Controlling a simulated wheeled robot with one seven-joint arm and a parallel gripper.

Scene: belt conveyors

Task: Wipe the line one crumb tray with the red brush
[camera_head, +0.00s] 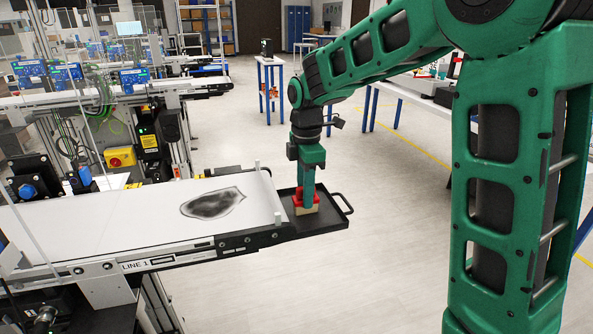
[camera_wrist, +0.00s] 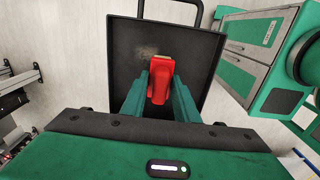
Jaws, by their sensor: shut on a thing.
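The red brush (camera_head: 299,197) has a red handle and a pale bristle block below it. My gripper (camera_head: 308,196) points down and is shut on the brush, over the crumb tray. The brush also shows in the wrist view (camera_wrist: 161,80), between the two green fingers. The black crumb tray (camera_head: 325,219) is attached at the end of the conveyor marked LINE 1 and has a handle on its outer side. In the wrist view a pale smudge of crumbs lies on the tray floor beside the brush. I cannot tell whether the bristles touch the floor.
The white line one belt (camera_head: 110,215) runs to the left of the tray and carries a dark grey patch (camera_head: 212,204). A small white post (camera_head: 257,165) stands at the belt's end. Another conveyor (camera_head: 110,95) lies behind. The floor right of the tray is clear.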

